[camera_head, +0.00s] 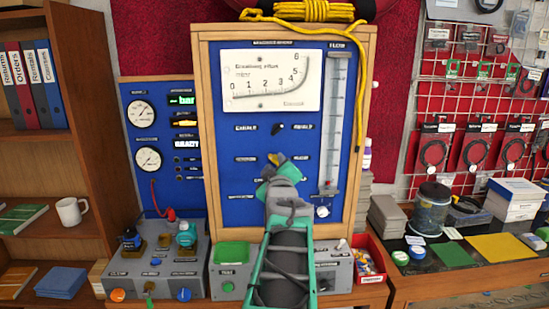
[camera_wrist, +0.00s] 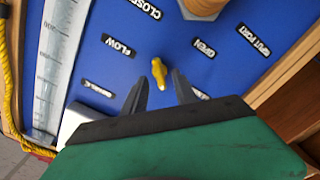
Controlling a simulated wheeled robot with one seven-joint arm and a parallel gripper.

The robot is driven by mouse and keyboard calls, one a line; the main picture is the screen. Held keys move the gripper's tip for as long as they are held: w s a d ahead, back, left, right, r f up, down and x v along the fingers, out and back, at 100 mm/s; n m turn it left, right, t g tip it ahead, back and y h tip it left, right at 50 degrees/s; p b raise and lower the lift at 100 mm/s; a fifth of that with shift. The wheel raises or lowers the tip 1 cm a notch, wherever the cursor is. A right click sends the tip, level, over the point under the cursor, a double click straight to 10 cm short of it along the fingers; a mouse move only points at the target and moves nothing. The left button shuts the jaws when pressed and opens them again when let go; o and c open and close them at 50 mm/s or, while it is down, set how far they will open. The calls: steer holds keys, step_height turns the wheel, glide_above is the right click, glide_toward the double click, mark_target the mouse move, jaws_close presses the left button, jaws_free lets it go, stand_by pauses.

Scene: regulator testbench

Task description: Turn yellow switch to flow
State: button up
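The yellow switch (camera_wrist: 159,73) is on the blue panel in the wrist view, its handle near upright in the picture. The "FLOW" label (camera_wrist: 118,45) is to its upper left and an "OPEN" label (camera_wrist: 203,47) to its upper right. My gripper (camera_wrist: 161,82) is open, one dark finger on each side of the switch's lower end, with gaps visible; contact cannot be told. In the head view, my green gripper (camera_head: 276,161) reaches the middle of the panel. A small yellow part of the switch (camera_head: 272,159) shows there, and the rest is hidden.
Above the switch in the head view are a black knob (camera_head: 278,128) and a large meter (camera_head: 271,80). A clear flow tube (camera_head: 333,120) and hanging yellow rope (camera_head: 361,80) are to the right. A grey control box (camera_head: 340,268) sits below the panel.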

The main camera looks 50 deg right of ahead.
steer(key=shift+x, duration=0.95)
jaws_close()
